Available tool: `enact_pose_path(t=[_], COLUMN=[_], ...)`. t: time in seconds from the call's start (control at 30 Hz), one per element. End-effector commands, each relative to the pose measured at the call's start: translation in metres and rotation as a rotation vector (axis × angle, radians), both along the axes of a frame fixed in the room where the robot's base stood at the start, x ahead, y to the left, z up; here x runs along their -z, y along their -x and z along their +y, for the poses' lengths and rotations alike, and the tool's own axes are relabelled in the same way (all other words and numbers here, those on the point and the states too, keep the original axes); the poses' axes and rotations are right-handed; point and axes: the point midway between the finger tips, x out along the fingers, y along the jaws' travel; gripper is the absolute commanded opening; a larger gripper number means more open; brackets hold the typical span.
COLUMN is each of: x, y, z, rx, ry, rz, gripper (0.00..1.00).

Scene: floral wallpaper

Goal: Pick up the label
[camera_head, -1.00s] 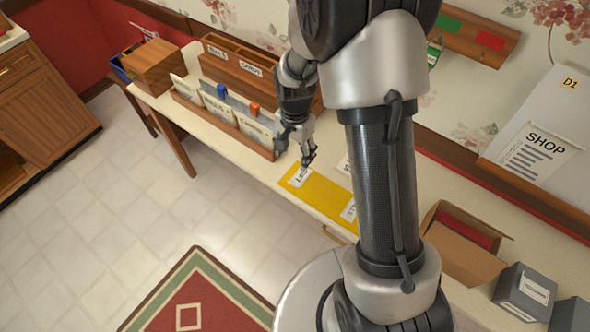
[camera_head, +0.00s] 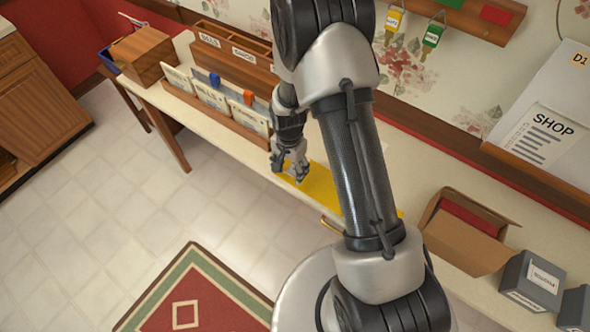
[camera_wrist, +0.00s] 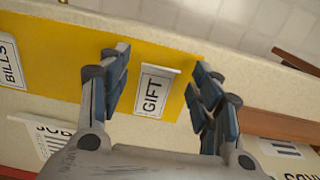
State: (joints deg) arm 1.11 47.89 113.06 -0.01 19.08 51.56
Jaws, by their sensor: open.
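A white label reading GIFT (camera_wrist: 153,90) lies on a yellow mat (camera_wrist: 195,54) in the wrist view. My gripper (camera_wrist: 161,68) is open, with one finger on each side of this label and a gap to both. A second white label reading BILLS (camera_wrist: 10,66) lies on the mat at the left edge. In the head view my gripper (camera_head: 292,174) is low over the left end of the yellow mat (camera_head: 322,191) and mostly hides the label there. Whether the fingertips touch the mat cannot be told.
A wooden rack with cards (camera_head: 216,108) stands close left of my gripper, before a sorter box (camera_head: 232,48). An open cardboard box (camera_head: 462,252) and a grey box (camera_head: 531,280) stand at right. A printed sheet (camera_wrist: 52,142) lies beside the mat.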

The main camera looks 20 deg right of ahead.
Motion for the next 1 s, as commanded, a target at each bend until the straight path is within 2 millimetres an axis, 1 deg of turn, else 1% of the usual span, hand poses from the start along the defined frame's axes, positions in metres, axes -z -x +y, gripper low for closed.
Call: enact_pose_path(t=[0.03, 0.1, 0.3, 0.8, 1.0], x=[0.0092, 0.0127, 0.0116, 0.0114, 0.0114], y=[0.0007, 0.0002, -0.0003, -0.0001, -0.0001], z=[-0.0003, -0.0004, -0.0005, -0.0005, -0.0005], rx=[0.000, 0.001, 0.001, 0.001, 0.001], ry=[0.000, 0.001, 0.000, 0.000, 0.000], rz=[0.002, 0.001, -0.001, 0.000, 0.000], gripper=[0.58, 0.58, 0.58, 0.25, 0.25])
